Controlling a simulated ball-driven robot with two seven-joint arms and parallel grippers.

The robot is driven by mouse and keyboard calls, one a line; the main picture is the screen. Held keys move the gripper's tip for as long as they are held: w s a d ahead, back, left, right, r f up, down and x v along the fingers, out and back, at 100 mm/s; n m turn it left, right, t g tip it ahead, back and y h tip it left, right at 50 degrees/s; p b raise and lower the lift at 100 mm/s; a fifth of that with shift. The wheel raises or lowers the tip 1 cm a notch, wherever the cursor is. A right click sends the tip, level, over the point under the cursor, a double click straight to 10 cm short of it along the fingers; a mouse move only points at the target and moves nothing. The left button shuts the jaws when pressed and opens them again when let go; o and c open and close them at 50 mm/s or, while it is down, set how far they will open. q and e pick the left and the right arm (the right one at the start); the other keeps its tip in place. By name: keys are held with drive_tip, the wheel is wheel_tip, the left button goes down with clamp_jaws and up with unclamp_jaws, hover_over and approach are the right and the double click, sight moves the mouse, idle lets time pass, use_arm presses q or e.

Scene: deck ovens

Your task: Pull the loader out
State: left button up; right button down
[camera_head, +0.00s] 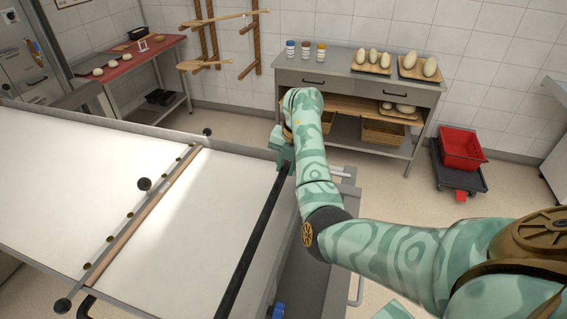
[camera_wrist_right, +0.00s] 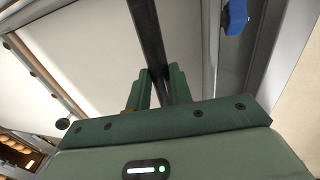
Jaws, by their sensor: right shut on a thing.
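The loader (camera_head: 90,185) is a long, pale flat bed with metal side rails, lying across the left and middle of the head view. A wooden crossbar with round knobs spans it. A black bar (camera_head: 252,238) runs across its near end. My right gripper (camera_head: 284,160) is at the far end of this black bar. In the right wrist view the two green fingers (camera_wrist_right: 160,90) are on either side of the black bar (camera_wrist_right: 147,32), shut on it. My left gripper is not in view.
A grey work table (camera_head: 345,84) with jars and dough loaves stands at the back. A red crate (camera_head: 461,148) sits on a dark dolly at the right. A red-topped table (camera_head: 125,58) is at the back left.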

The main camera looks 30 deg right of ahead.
drive_tip(key=s+d+p, duration=0.9)
drive_tip(key=s+d, duration=0.5)
drive_tip(key=s, duration=0.2)
drive_tip(key=shift+s+d, duration=0.15)
drive_tip(key=shift+s, duration=0.2)
drive_tip(key=c, duration=1.3)
unclamp_jaws()
drive_tip(key=shift+s, duration=0.1)
drive_tip(key=shift+o, duration=0.2)
drive_tip(key=shift+d, duration=0.15)
